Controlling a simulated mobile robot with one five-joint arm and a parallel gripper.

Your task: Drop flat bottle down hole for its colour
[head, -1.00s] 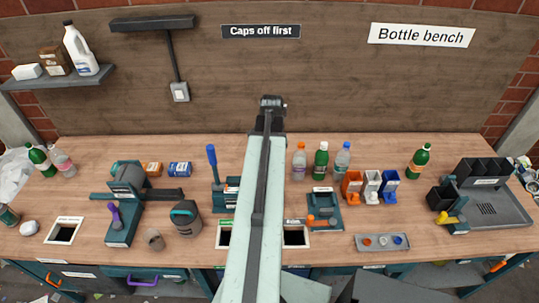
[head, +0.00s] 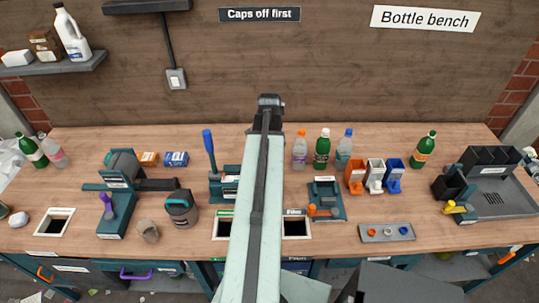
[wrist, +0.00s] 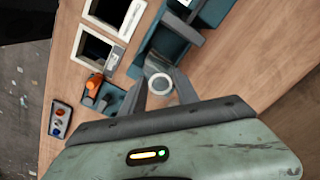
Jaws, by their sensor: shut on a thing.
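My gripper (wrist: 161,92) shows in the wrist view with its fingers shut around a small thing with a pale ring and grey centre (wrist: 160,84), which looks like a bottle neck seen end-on. The rest of that thing is hidden, so its colour and flatness cannot be told. In the head view my arm hides the gripper. A third framed hole (head: 54,222) is at far left.
A blue-handled press (head: 223,183) stands behind the green-labelled hole. Several capped bottles (head: 322,148) stand at the back. An orange-handled fixture (head: 325,199), a cap tray (head: 387,232) and a black rack (head: 490,180) are at right. A dark canister (head: 181,210) is left.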

